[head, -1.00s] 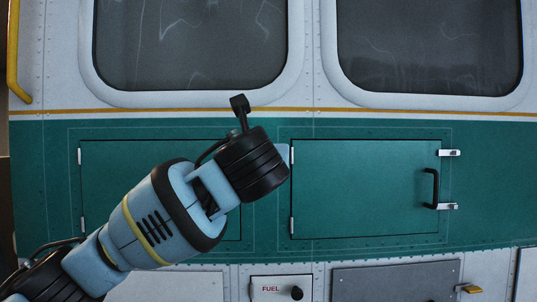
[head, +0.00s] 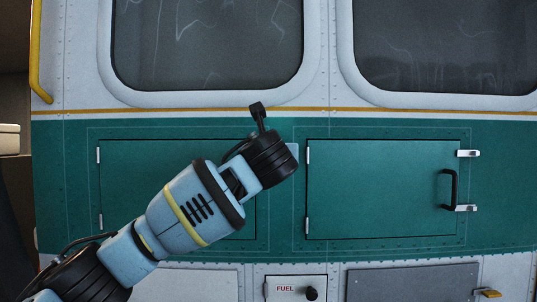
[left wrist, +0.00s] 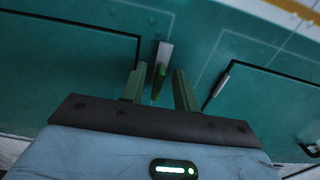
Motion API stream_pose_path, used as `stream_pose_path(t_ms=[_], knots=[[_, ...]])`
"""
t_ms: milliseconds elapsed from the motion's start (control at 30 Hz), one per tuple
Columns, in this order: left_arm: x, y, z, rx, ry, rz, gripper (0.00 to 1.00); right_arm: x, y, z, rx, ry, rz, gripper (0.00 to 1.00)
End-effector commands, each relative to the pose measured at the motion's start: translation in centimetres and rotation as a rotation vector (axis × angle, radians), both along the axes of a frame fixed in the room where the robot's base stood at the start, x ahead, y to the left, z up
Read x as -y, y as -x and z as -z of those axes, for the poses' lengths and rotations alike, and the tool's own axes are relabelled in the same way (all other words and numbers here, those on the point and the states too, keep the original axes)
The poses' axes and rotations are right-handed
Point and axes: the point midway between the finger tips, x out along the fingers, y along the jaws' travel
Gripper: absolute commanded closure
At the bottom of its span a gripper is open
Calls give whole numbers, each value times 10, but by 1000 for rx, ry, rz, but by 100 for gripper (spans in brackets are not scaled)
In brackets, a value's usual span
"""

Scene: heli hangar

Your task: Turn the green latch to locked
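The green latch (left wrist: 159,82) shows in the left wrist view as a small green handle below a silver plate (left wrist: 164,52) on the green panel. My left gripper (left wrist: 158,86) is open, with one green finger on each side of the latch handle. A gap shows between the handle and the right finger; whether the left finger touches it is hard to tell. In the head view my left wrist (head: 268,160) covers the latch and the fingers, in front of the right end of the left hatch (head: 140,170). My right gripper is not in view.
The right hatch (head: 375,190) has a black handle (head: 447,190) and two silver catches (head: 467,153) at its right edge. Windows (head: 205,45) are above. A fuel panel (head: 287,289) is below. A yellow rail (head: 37,60) stands at the left.

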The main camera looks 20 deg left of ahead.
Motion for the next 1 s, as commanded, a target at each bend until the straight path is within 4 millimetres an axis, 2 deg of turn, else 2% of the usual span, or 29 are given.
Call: stream_pose_path(t_ms=[200,433,467,767,1000], knots=[[0,0,0,1,0,1,69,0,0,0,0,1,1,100],[0,0,0,0,0,0,98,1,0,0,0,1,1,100],[0,0,0,0,0,0,100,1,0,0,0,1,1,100],[0,0,0,3,13,0,100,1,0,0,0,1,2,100],[-1,0,1,28,102,1,100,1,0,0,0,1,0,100]])
